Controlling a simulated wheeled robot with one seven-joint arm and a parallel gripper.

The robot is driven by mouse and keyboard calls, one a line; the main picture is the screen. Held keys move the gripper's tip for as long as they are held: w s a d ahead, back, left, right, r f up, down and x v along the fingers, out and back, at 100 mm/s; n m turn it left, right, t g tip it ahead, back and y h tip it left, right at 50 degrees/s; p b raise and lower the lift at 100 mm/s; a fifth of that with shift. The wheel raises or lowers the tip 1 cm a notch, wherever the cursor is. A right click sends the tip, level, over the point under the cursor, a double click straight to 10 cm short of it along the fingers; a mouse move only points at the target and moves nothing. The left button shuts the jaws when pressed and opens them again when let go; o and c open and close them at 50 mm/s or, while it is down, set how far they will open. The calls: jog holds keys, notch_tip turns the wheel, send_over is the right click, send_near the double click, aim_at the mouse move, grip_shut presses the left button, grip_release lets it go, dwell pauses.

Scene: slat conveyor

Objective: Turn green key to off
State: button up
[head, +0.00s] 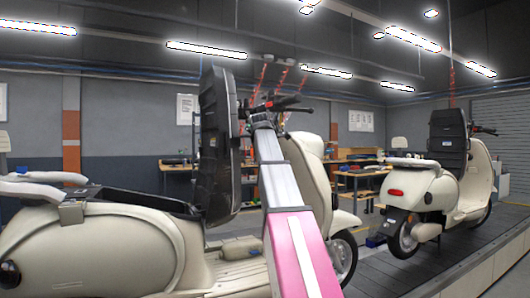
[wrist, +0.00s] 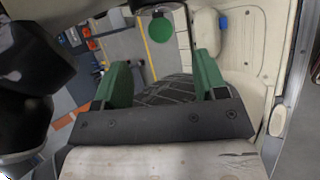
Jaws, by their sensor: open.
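The green key (wrist: 160,30) shows in the wrist view as a round green disc hanging at the top centre, below a dark cylindrical part with a pale rim. My gripper (wrist: 160,60) is open, with one green finger on each side and nothing between them. The key is beyond the fingertips, roughly midway between them, and appears apart from both. Whether it is turned on or off cannot be told. In the head view, the near cream scooter (head: 110,245) stands behind my arm. I cannot make out the key or my gripper there.
The near scooter's dark seat (head: 218,145) stands raised beside my arm. Its handlebar (head: 275,104) is just behind the arm. Its cream panel (wrist: 245,45) lies right of the key, with a small blue part (wrist: 223,22). A second scooter (head: 430,190) stands on the conveyor (head: 410,265).

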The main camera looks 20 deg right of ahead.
jog(key=x, duration=0.8)
jog(key=c, duration=1)
jog(key=shift+o, duration=0.6)
jog(key=shift+w+r+g, duration=0.15)
jog(key=shift+g, duration=0.15)
jog(key=shift+n+g, duration=0.4)
jog(key=shift+g, duration=0.4)
